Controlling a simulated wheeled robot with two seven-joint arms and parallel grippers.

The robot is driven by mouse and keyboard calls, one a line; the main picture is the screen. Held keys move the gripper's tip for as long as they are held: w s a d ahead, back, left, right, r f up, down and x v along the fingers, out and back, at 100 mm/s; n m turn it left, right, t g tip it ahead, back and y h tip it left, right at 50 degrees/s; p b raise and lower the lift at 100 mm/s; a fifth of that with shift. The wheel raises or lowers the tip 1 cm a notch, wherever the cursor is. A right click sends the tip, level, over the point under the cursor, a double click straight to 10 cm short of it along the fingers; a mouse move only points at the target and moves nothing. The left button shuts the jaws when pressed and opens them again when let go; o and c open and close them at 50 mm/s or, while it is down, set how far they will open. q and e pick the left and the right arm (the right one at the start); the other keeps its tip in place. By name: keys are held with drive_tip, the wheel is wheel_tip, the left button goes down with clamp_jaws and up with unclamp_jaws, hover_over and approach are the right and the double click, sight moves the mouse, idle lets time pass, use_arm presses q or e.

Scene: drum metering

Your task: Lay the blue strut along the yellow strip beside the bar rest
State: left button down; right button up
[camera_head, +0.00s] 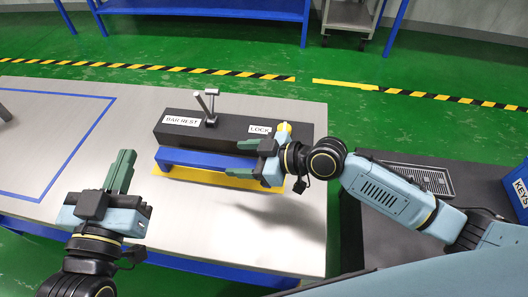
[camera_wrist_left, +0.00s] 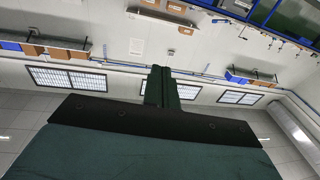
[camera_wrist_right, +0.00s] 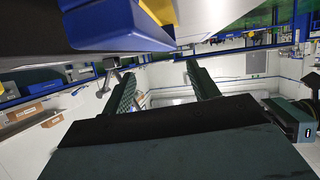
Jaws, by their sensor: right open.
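The blue strut (camera_head: 200,159) lies lengthwise along the yellow strip (camera_head: 190,175), in front of the black bar rest (camera_head: 225,127). I cannot tell whether it touches the strip along its full length. My right gripper (camera_head: 243,159) is open near the strut's right end. In the right wrist view the gripper's fingers (camera_wrist_right: 162,88) are apart with nothing between them, and a blue part (camera_wrist_right: 115,32), likely the strut, shows above and left of them. My left gripper (camera_head: 123,170) is shut and empty, left of the strut; its fingers meet in the left wrist view (camera_wrist_left: 161,86).
A lever (camera_head: 210,105) stands on the bar rest, with a yellow piece (camera_head: 284,128) by the LOCK label. A blue taped outline (camera_head: 60,185) marks the table's left. A dark bench with a grate (camera_head: 420,178) and a blue KEYS box (camera_head: 519,190) stand right. The table front is clear.

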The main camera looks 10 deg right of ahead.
drive_tip(key=p+v, duration=0.1)
drive_tip(key=v, duration=0.4)
drive_tip(key=shift+s+d, duration=0.1)
drive_tip(key=shift+d, duration=0.1)
drive_tip(key=s+a+r+m+t, duration=0.3)
drive_tip(key=s+r+m+t, duration=0.1)
drive_tip(key=r, duration=0.1)
use_arm(q)
drive_tip(key=f+g, duration=0.1)
drive_tip(key=f+g+y, duration=0.1)
drive_tip(key=f, duration=0.1)
drive_tip(key=a+f+g, duration=0.1)
drive_tip(key=f, duration=0.1)
drive_tip(key=shift+s+f+g, duration=0.15)
drive_tip(key=shift+s+g, duration=0.15)
drive_tip(key=shift+s, duration=0.05)
use_arm(e)
drive_tip(key=s+d+r+m+t+h, duration=0.2)
drive_tip(key=d+m+t+h, duration=0.1)
drive_tip(key=d+m+h, duration=0.2)
drive_tip(key=d+h, duration=0.2)
drive_tip(key=d, duration=0.2)
drive_tip(key=shift+d+m+t+h, duration=0.3)
drive_tip(key=shift+m+t+h, duration=0.1)
use_arm(q)
drive_tip(key=shift+a, duration=0.1)
use_arm(e)
drive_tip(key=shift+w, duration=0.1)
drive_tip(key=shift+c, duration=0.4)
